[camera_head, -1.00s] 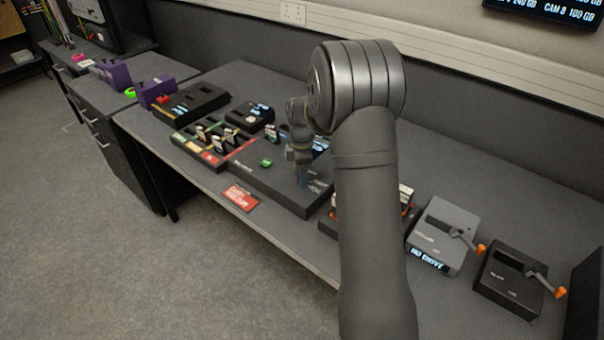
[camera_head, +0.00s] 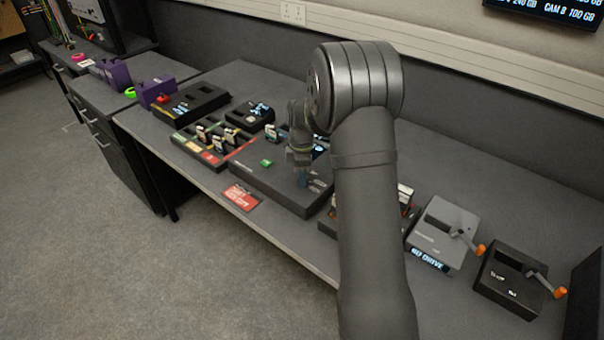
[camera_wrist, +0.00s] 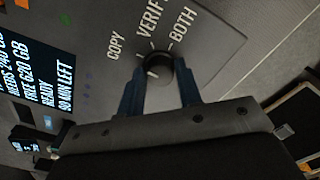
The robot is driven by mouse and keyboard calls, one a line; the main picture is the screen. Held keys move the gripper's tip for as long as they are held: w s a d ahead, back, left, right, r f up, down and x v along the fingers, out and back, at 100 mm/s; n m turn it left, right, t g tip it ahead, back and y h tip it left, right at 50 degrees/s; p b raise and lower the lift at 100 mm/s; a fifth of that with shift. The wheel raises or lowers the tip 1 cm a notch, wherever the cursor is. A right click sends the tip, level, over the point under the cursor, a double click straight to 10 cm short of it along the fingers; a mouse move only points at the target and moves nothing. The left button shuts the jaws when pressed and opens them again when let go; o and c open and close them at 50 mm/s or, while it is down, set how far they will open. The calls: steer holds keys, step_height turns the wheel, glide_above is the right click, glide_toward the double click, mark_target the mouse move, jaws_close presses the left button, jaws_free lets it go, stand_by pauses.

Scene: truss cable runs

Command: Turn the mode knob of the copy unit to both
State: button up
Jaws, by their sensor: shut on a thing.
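The copy unit (camera_head: 262,184) is the large dark box on the bench, with a green button (camera_head: 266,162) on top. Its mode knob (camera_wrist: 158,68) is round and black, below the printed labels COPY, VERIFY and BOTH in the wrist view. A small white mark shows on the knob, but I cannot tell for sure which label it points to. My gripper (camera_wrist: 160,80) has its blue fingers on either side of the knob, shut on it. In the head view my gripper (camera_head: 302,178) is at the unit's right part, and the knob is hidden there.
The unit's lit screen (camera_wrist: 38,75) is at the left in the wrist view. A card tray (camera_head: 205,147) stands left of the unit, and a red label card (camera_head: 241,196) lies in front. A grey crank device (camera_head: 440,238) and a black one (camera_head: 515,280) stand to the right.

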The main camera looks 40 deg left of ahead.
steer(key=m, duration=1.3)
steer(key=shift+m, duration=2.2)
steer(key=o, duration=1)
